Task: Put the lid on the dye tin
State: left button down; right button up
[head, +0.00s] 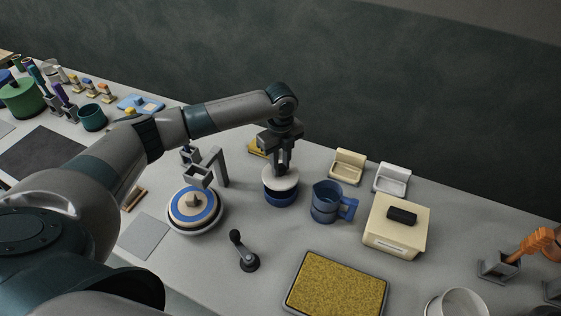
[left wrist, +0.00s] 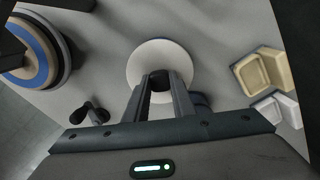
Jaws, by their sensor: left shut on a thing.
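My left gripper (head: 281,168) points down and is shut on the dark knob of a round white lid (head: 281,183). The left wrist view shows the lid (left wrist: 150,54) from above, with the dark knob (left wrist: 160,77) between the fingers. The blue dye tin (head: 281,200) stands upright on the table directly under the lid. The lid looks level and roughly centred over the tin; I cannot tell whether it rests on the rim or hovers just above. The lid hides the tin's opening. My right gripper is not in view.
A blue jug (head: 326,203) stands close right of the tin. A round blue-and-cream lidded dish (head: 188,219) and a grey bracket (head: 210,172) are left. A dark handled tool (head: 247,260) and a yellow-filled tray (head: 325,294) are in front. A cream box (head: 398,230) is further right.

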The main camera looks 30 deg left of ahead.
pick_arm(q)
jog(key=shift+f+b, duration=0.4)
jog(key=shift+f, duration=1.35)
jog(key=shift+f, duration=0.4)
jog(key=shift+p, duration=0.35)
